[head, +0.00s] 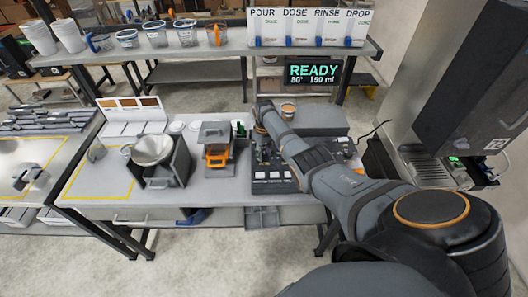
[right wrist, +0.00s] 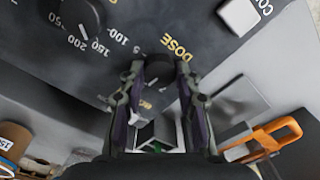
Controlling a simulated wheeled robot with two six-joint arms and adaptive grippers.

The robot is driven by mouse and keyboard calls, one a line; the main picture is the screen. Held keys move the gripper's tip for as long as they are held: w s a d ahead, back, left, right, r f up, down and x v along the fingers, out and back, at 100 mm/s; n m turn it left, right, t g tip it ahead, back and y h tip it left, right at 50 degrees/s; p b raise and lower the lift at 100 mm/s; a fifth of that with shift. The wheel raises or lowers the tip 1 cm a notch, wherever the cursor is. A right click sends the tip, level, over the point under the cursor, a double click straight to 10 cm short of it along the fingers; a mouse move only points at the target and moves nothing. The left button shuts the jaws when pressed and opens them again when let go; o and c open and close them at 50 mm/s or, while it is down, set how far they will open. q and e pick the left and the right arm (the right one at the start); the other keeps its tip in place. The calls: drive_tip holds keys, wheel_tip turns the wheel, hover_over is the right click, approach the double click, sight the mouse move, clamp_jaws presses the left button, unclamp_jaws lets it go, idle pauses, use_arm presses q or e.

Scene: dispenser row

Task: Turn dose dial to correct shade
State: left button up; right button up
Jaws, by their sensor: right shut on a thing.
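The dose dial (right wrist: 159,66) is a dark round knob beside the yellow word DOSE on a dark panel. In the right wrist view my right gripper (right wrist: 160,76) has one finger on each side of it and is shut on it. The dial's pointer and most of its scale are hidden or too small to read. In the head view the panel (head: 272,186) lies on the bench, with my right arm reaching over it. Brown shade swatches (head: 131,103) stand on a white card at the back left of the bench. My left gripper is not in view.
Another dial (right wrist: 80,14) with numbers up to 200 is close by, as is a white button (right wrist: 240,15). A display (head: 313,73) reads READY, 80°, 150 ml. An orange-handled container (head: 216,155) and a metal bowl (head: 152,150) stand left of the panel.

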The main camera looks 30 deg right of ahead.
sight(264, 155)
drive_tip(key=m, duration=0.3)
drive_tip(key=shift+r+m+p, duration=0.15)
drive_tip(key=shift+m+p, duration=0.45)
drive_tip(key=shift+m, duration=1.6)
drive_tip(key=o, duration=1.1)
drive_tip(key=shift+o, duration=0.2)
wheel_tip(264, 155, up, 12)
